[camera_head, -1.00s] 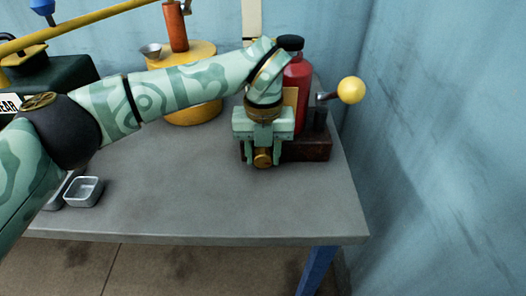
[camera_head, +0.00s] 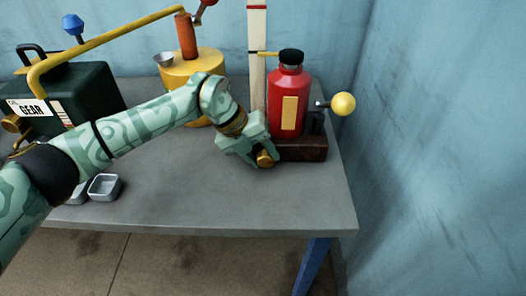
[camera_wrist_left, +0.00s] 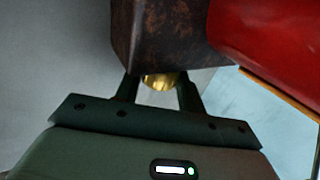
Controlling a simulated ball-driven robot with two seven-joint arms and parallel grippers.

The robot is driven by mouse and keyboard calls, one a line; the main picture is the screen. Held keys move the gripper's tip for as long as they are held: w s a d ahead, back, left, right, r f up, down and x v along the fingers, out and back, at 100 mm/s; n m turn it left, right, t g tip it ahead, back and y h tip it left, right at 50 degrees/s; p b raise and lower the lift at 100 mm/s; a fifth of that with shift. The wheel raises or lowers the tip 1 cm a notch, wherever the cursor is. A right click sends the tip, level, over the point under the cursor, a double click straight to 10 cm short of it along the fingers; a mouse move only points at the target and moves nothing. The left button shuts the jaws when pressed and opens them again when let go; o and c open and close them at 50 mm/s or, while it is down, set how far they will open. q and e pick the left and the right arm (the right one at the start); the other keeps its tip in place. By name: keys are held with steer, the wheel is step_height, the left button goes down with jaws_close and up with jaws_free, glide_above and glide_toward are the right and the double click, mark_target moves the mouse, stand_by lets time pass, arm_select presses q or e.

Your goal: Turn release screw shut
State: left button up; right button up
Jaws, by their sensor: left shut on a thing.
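The red bottle-shaped body (camera_head: 287,99) with a black cap stands upright on a dark brown block (camera_head: 308,148) at the right of the table. A brass release screw (camera_head: 267,159) sticks out low at the block's front. My left gripper (camera_head: 260,157) comes in tilted from the upper left and is shut on this screw. In the left wrist view the brass screw (camera_wrist_left: 160,81) lies between the two dark fingers, just below the rusty block (camera_wrist_left: 160,35). The fingers hide the screw's sides. My right gripper is not in view.
A yellow ball (camera_head: 342,104) on a short lever sticks out right of the red body. A yellow drum (camera_head: 190,62), a dark green gear box (camera_head: 80,93) and a small metal tray (camera_head: 104,187) stand left. The front middle of the grey table (camera_head: 200,205) is clear.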

arm_select(q)
steer(key=shift+h, duration=0.4)
steer(key=o, duration=1)
steer(key=shift+a, duration=0.1)
steer(key=shift+f, duration=0.1)
